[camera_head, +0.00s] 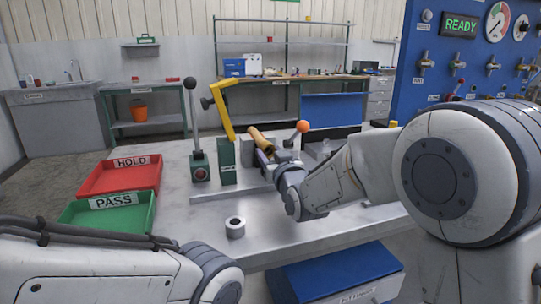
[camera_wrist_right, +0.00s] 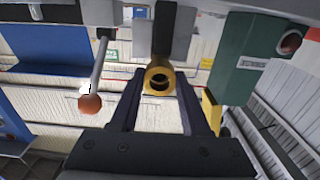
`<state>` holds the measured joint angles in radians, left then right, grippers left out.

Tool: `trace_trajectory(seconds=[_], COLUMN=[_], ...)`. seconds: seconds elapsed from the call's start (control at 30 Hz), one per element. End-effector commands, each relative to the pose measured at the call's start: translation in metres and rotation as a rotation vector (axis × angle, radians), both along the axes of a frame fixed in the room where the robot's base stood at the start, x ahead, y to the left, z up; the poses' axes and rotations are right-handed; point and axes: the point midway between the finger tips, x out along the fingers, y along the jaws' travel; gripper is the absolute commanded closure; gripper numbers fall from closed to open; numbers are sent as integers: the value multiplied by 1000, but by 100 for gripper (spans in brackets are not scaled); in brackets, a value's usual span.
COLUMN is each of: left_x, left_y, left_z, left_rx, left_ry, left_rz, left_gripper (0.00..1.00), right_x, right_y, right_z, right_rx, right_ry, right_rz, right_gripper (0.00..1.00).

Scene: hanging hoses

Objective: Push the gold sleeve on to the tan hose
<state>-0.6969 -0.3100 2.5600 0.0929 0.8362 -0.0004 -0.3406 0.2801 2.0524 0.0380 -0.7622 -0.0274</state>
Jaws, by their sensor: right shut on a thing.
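My right gripper (camera_wrist_right: 159,88) is shut on the gold sleeve (camera_wrist_right: 159,72), which shows end-on as a ring between the fingers in the right wrist view. Sleeve and hose look lined up and close together, but I cannot tell how far one is over the other. In the head view my right gripper (camera_head: 268,152) is at the lower end of a tan tube (camera_head: 258,138) beside the grey block; the sleeve is hard to make out there. My left gripper is out of view.
A green block (camera_head: 228,162), a yellow arm (camera_head: 228,110) and two levers, one with an orange knob (camera_head: 303,127), stand close by. Red HOLD (camera_head: 118,176) and green PASS (camera_head: 72,213) trays sit left.

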Motion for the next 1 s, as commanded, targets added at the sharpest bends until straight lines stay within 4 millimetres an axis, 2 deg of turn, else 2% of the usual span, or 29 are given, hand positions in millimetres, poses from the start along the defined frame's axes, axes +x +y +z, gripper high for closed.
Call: trace_trajectory(seconds=[0.77,0.8,0.87,0.9,1.0], left_x=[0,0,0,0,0], left_y=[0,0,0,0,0], left_z=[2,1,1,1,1], left_rx=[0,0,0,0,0], left_ry=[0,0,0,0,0], left_rz=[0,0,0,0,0], left_gripper=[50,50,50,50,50], right_x=[18,18,18,18,18], right_y=[6,6,6,6,6], right_z=[0,0,0,0,0], right_rx=[0,0,0,0,0], right_ry=[0,-1,0,0,0], right_rz=[0,0,0,0,0], right_gripper=[100,46,23,19,19])
